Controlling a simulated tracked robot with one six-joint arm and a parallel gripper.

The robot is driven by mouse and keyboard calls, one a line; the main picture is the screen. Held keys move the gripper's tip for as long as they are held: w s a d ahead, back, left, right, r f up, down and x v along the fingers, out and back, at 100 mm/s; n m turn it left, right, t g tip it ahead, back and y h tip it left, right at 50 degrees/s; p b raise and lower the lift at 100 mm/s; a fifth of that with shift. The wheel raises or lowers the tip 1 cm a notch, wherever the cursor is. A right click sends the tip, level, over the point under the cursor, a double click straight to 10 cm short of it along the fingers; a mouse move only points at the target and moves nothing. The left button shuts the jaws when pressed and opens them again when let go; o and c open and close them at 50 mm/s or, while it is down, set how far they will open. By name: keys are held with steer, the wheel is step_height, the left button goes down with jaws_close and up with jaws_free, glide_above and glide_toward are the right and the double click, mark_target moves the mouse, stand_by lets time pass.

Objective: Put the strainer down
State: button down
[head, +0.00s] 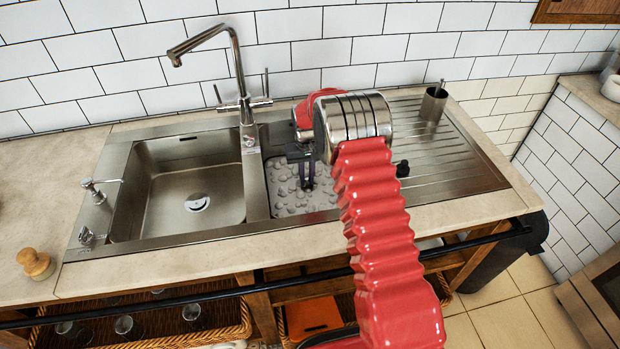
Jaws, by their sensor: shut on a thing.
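My gripper (306,180) hangs over the right-hand basin of the steel sink, its dark fingers pointing down. It is shut on the strainer (288,199), which I take to be the pale grey, mottled piece under the fingers, inside the outline of that basin. The exact grip point is small and partly hidden by my arm. My arm also covers the strainer's right side. I cannot tell whether the strainer touches the basin.
The left basin (197,190) is empty. A tall tap (240,85) stands behind the basins. A steel cup (433,103) stands at the back of the ribbed drainboard (455,150). A small wooden-handled item (36,264) sits on the left counter. A dark rail (200,298) runs along the front.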

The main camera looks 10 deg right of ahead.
mark_target(307, 179)
steer(key=shift+f, duration=0.25)
steer(key=shift+f, duration=0.1)
steer(key=c, duration=1.7)
jaws_free()
step_height(307, 179, up, 12)
steer(key=shift+r, duration=0.1)
steer(key=shift+r, duration=0.1)
